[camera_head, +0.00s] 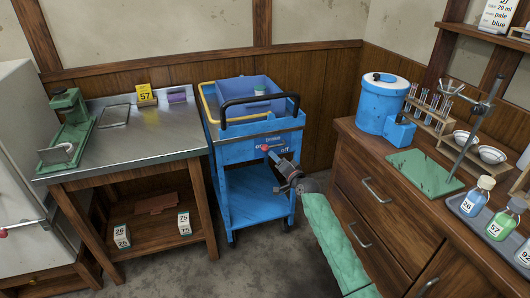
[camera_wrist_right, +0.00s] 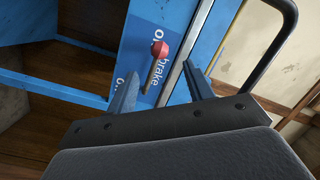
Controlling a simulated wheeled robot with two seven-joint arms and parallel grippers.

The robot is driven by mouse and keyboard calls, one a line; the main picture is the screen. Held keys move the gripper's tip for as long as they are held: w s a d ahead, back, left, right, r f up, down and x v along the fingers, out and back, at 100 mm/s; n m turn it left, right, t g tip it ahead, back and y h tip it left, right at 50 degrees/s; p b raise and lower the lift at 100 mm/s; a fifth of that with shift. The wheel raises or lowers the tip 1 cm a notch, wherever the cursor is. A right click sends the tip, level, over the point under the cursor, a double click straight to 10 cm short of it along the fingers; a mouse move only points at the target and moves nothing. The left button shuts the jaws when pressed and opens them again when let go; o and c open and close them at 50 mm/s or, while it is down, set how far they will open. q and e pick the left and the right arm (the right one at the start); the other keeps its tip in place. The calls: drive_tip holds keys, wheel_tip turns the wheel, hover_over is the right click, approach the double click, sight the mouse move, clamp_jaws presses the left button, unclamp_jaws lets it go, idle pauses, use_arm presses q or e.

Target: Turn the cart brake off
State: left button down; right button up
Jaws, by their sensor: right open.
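The blue cart (camera_head: 256,188) stands in the middle of the head view. Its front panel bears the word "brake" and a small lever with a red knob (camera_head: 266,148). In the right wrist view the red knob (camera_wrist_right: 159,49) stands out from the blue panel, beside the "brake" lettering; which setting the lever points to is hard to tell. My right gripper (camera_head: 278,161) is close in front of the panel. In the wrist view its two fingers (camera_wrist_right: 160,88) are apart, one on each side of the lever, with the knob beyond the tips. My left gripper is out of view.
The cart carries a blue bin (camera_head: 245,90) and has a black handle (camera_head: 258,98) above the panel. A steel-topped table (camera_head: 140,140) stands to its left. A wooden cabinet (camera_head: 372,200) with glassware and bottles stands to the right. Open floor lies in front.

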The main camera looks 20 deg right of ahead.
sight(267, 150)
drive_tip(key=shift+x, duration=3.75)
clamp_jaws()
